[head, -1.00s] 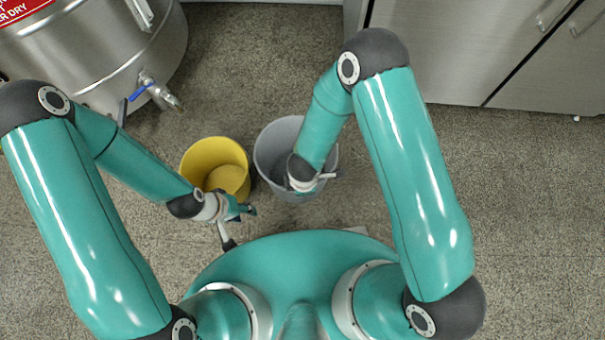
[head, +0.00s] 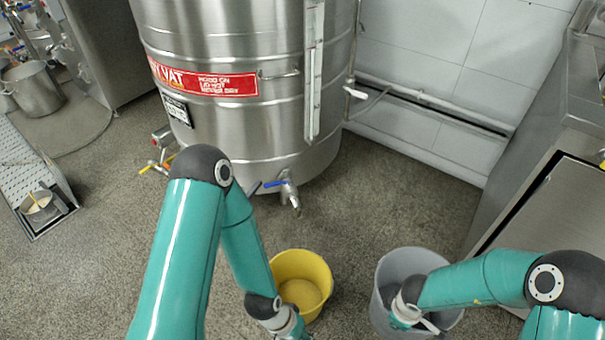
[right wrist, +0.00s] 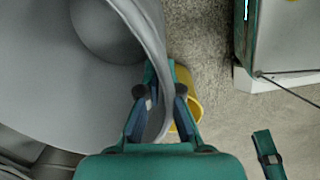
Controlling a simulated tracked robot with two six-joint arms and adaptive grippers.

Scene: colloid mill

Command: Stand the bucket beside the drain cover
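A grey bucket (head: 383,285) is at the lower right of the head view. Its wall (right wrist: 125,20) fills the left of the right wrist view. My right gripper (head: 421,324) is at its near rim, with one finger (right wrist: 160,85) on each side of the wall, and looks shut on it. Whether the bucket is off the floor I cannot tell. A yellow bucket (head: 301,262) stands upright to its left, apart from it. My left gripper (head: 292,328) is just in front of the yellow bucket, its fingertips cut off by the picture edge. A square drain opening (head: 62,217) with a round insert lies far left.
A steel vat (head: 225,130) with a blue-handled valve (head: 285,187) stands behind the buckets. A perforated metal plate (head: 20,165) lies at the left edge, next to the drain opening. A steel cabinet (head: 545,210) stands at the right.

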